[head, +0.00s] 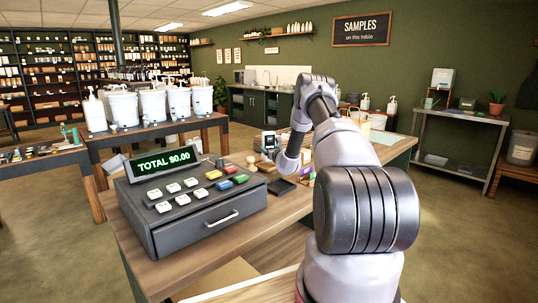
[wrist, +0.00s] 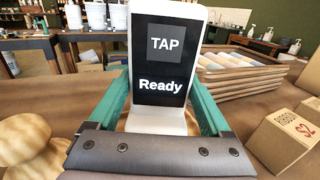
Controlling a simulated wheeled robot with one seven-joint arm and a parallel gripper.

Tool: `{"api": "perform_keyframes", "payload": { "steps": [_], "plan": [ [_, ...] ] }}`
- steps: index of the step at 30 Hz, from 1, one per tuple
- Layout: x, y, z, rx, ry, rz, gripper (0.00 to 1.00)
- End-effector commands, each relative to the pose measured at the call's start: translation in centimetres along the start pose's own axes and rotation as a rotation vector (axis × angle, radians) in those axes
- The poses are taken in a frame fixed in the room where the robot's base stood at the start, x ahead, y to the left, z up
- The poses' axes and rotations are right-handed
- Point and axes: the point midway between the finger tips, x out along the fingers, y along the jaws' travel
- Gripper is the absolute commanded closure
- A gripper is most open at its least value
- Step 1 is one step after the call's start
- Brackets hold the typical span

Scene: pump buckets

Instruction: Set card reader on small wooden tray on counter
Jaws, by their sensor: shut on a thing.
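The card reader (wrist: 160,85) is white with a black screen reading "TAP Ready". It stands upright between the two green fingers of my gripper (wrist: 160,112), which is shut on it. In the head view the reader (head: 269,141) is small, held by my gripper (head: 267,153) above the wooden counter (head: 215,240). In the wrist view, a stack of shallow wooden trays (wrist: 236,88) holding pale bars stands to the right beyond the reader. I cannot tell whether one of these is the small wooden tray. My arm hides part of the counter in the head view.
A dark cash register (head: 205,220) takes up the counter's near left. A flat dark item (head: 281,186) lies right of it. In the wrist view, a ribbon box (wrist: 285,140) sits at right and a rounded wooden object (wrist: 28,150) at left.

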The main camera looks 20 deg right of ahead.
Motion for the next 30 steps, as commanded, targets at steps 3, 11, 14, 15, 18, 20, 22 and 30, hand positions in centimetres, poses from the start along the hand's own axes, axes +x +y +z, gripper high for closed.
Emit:
{"api": "perform_keyframes", "payload": {
  "steps": [3,11,14,15,18,20,22,30],
  "plan": [
    [0.0,0.1,-2.0,0.000,0.003,0.001,1.00],
    [0.0,0.0,-2.5,0.000,-0.001,0.000,1.00],
    [0.0,0.0,-2.6,0.000,0.000,0.000,1.00],
    [0.0,0.0,-2.7,0.000,0.000,0.000,1.00],
    [-0.1,0.0,-2.9,0.000,0.002,0.000,0.00],
    [-0.1,0.0,-2.8,0.000,0.002,0.000,0.00],
    [-0.1,0.0,-2.8,0.000,0.002,0.000,0.00],
    [-1.4,-0.1,-2.6,0.001,0.004,-0.001,0.00]
  ]
}}
